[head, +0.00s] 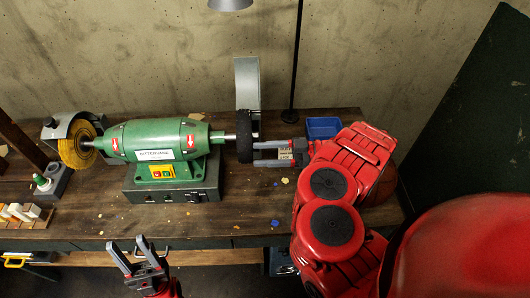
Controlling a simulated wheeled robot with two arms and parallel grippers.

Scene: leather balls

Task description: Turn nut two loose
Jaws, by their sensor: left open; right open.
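A green bench machine (155,141) stands on the wooden workbench. It has a yellow wheel (76,145) at its left end and a black wheel (244,136) on the right shaft (222,136). I cannot make out any nut; the outer face of the black wheel is turned away from view. My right gripper (257,154) is open, its two fingers pointing left at the right side of the black wheel. I cannot tell whether they touch it. My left gripper (128,246) is open and empty, low in front of the bench's front edge, away from the machine.
A grey guard (247,84) rises behind the black wheel. A dark upright pole (296,60) and a blue bin (323,127) stand behind my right gripper. A switch box (49,181) and light blocks (22,212) lie at left. The bench top (110,216) before the machine is mostly clear.

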